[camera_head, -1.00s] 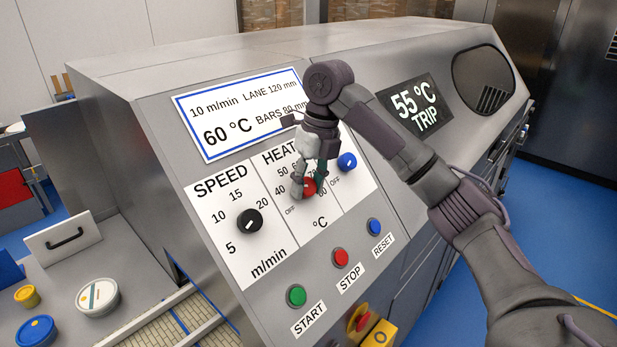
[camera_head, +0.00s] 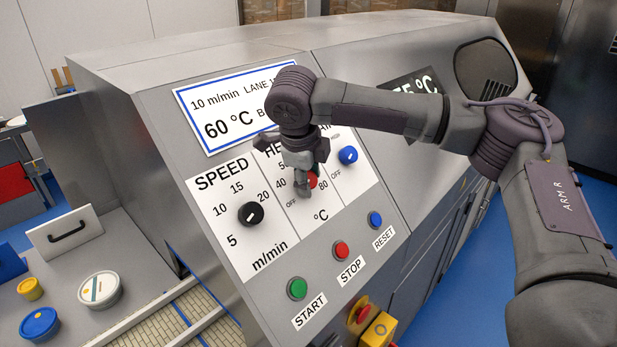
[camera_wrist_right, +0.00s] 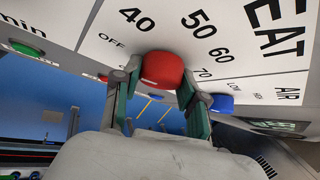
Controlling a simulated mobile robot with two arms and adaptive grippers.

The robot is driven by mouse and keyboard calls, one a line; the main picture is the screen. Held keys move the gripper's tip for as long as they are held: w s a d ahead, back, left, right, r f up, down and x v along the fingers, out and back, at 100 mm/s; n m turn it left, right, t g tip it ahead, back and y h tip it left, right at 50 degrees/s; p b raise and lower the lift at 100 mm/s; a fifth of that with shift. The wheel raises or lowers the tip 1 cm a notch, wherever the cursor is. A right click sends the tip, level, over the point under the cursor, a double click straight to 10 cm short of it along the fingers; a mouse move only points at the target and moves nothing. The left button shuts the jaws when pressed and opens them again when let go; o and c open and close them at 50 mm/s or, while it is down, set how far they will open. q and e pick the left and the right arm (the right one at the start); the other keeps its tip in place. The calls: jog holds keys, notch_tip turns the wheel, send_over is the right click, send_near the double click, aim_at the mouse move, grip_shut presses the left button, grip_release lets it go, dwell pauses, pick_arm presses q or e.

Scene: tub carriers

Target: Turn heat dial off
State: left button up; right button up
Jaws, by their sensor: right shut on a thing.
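The red heat dial (camera_head: 312,180) sits on the white HEAT panel, between the OFF and 80 marks in the head view. My right gripper (camera_head: 306,184) is at the dial, coming from above and in front. In the right wrist view its two fingers (camera_wrist_right: 160,92) stand on either side of the red dial (camera_wrist_right: 162,69) and are shut on it. My left gripper is not in view.
The black speed dial (camera_head: 251,214) is to the left and the blue air dial (camera_head: 348,155) to the right. Green start (camera_head: 297,288), red stop (camera_head: 341,250) and blue reset (camera_head: 375,219) buttons sit below. Tubs (camera_head: 100,289) stand at the lower left.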

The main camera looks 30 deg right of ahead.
jog(key=shift+n+t+h, duration=0.3)
jog(key=shift+n, duration=0.1)
dwell(0.4)
jog(key=o, duration=1.1)
jog(key=shift+o, duration=0.2)
jog(key=shift+r, duration=0.15)
jog(key=v, duration=1.1)
jog(key=shift+r, duration=0.25)
jog(key=shift+s+a, duration=0.15)
